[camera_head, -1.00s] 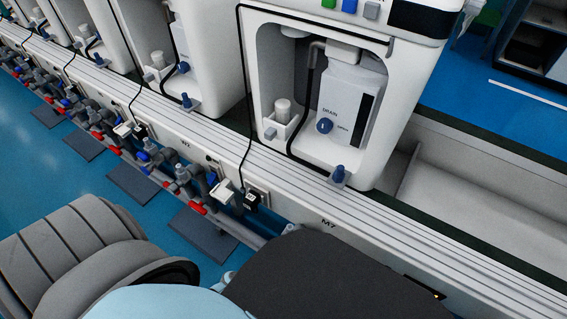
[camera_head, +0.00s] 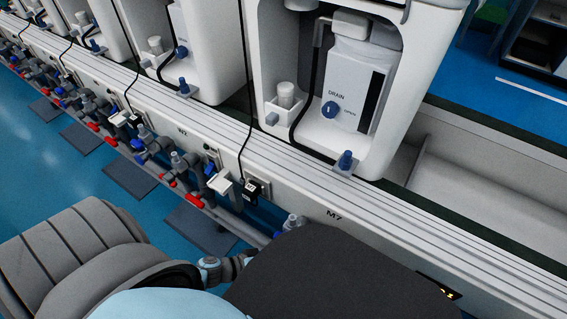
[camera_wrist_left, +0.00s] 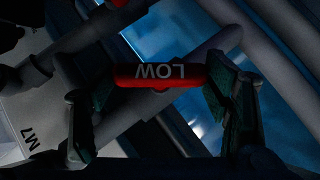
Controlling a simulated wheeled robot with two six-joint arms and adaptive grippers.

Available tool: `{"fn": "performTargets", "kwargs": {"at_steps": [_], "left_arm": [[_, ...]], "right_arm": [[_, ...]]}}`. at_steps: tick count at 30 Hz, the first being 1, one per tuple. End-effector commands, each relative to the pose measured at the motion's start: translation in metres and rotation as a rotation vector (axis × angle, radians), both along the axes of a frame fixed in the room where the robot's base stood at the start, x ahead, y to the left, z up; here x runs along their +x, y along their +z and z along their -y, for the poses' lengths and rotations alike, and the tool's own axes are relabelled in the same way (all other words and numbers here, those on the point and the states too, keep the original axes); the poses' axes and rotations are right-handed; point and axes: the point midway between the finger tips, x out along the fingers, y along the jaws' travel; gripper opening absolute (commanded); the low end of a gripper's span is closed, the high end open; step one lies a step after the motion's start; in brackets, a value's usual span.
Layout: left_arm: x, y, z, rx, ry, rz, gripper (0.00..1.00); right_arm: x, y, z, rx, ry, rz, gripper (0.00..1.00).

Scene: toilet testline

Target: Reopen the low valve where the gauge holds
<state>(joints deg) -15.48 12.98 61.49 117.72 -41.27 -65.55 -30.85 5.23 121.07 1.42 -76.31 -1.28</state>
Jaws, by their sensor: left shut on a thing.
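In the left wrist view a red valve handle marked LOW (camera_wrist_left: 160,75) lies across the picture, its lettering upside down. My left gripper (camera_wrist_left: 158,82) is shut on this handle, with one dark finger at each end. Grey pipes run behind it. In the head view the low valve at the M7 station and my left gripper's fingers are hidden behind my own body; only a bit of my arm shows. My right gripper is in neither view. No gauge reading can be made out.
A white machine with a DRAIN container (camera_head: 350,95) stands on the ribbed rail (camera_head: 420,235) above M7. Red (camera_head: 167,181) and blue (camera_head: 139,143) valve handles line the pipes to the left. Black cables hang down to small boxes (camera_head: 250,190).

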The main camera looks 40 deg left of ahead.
Motion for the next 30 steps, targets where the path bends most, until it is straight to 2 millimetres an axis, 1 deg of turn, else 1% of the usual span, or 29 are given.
{"fn": "performTargets", "kwargs": {"at_steps": [6,16,17,18,20,30], "left_arm": [[-0.0011,-0.0009,0.0001,-0.033,0.001,-0.002,0.42],[-0.0013,-0.0010,0.0006,-0.035,0.000,-0.002,0.42],[-0.0013,-0.0010,0.0006,-0.035,0.000,-0.002,0.75],[-0.0013,-0.0010,0.0006,-0.035,0.000,-0.002,0.81],[-0.0012,-0.0009,0.0005,-0.034,-0.001,-0.002,0.90],[-0.0006,-0.0005,0.0002,-0.033,0.000,0.000,0.90]], "right_arm": [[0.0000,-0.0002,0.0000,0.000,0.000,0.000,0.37],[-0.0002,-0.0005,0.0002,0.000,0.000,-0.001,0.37],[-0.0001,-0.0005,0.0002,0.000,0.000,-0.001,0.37],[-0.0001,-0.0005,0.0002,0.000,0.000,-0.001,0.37],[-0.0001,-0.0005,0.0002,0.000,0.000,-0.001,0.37],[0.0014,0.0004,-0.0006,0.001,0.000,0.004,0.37]]}}
